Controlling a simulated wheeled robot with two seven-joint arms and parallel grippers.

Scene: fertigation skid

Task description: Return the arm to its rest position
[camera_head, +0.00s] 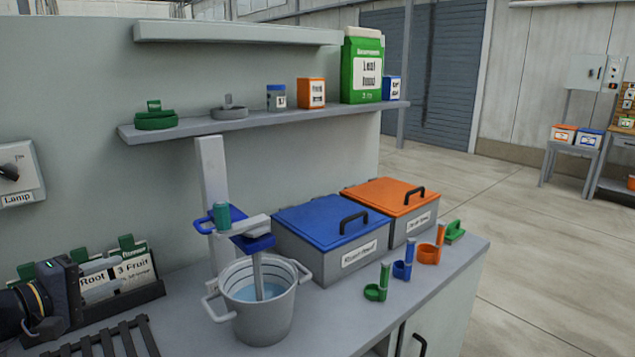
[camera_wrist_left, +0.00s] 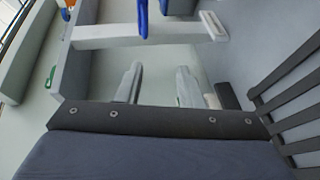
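My left gripper (camera_head: 101,278) is at the lower left of the head view, in front of the card rack. Its two grey fingers are apart with nothing between them. They also show apart and empty in the left wrist view (camera_wrist_left: 158,88). My right gripper is not in view.
Label cards (camera_head: 133,270) stand in a dark rack close behind my left gripper. A black slatted rack (camera_head: 128,337) lies in front. A grey bucket (camera_head: 264,318) holds liquid under a stirrer stand. Blue-lidded (camera_head: 318,218) and orange-lidded (camera_head: 385,192) bins and several colored scoops are further right.

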